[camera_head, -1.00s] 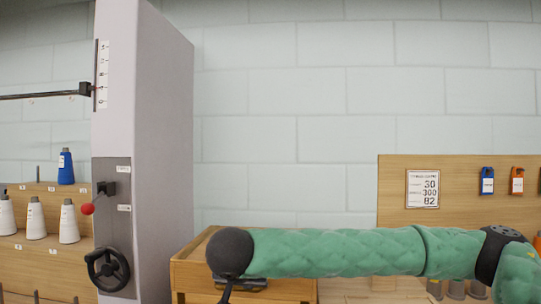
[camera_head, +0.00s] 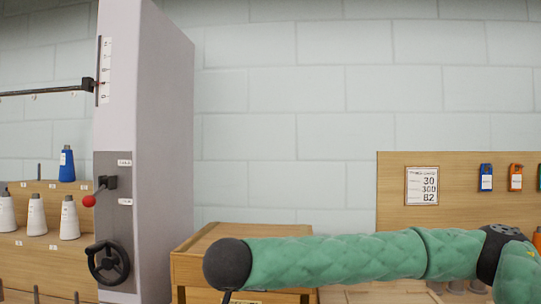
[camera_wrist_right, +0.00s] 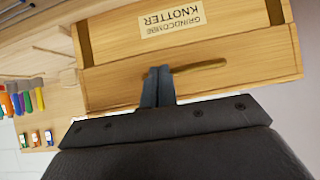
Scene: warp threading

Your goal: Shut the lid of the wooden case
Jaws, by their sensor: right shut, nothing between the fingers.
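The wooden case (camera_head: 190,250) stands right of the grey machine column, partly hidden behind my green right arm. Its top looks flat and covered in the head view. In the right wrist view the case front (camera_wrist_right: 115,40) carries an upside-down "KNOTTER" label. My left gripper is not in view.
The column (camera_head: 165,150) has a red-knobbed lever (camera_head: 88,201) and a black handwheel (camera_head: 107,263). Thread cones (camera_head: 69,218) stand on a stepped rack at left. A wooden board (camera_head: 400,165) with a paper card and hanging tags is at right.

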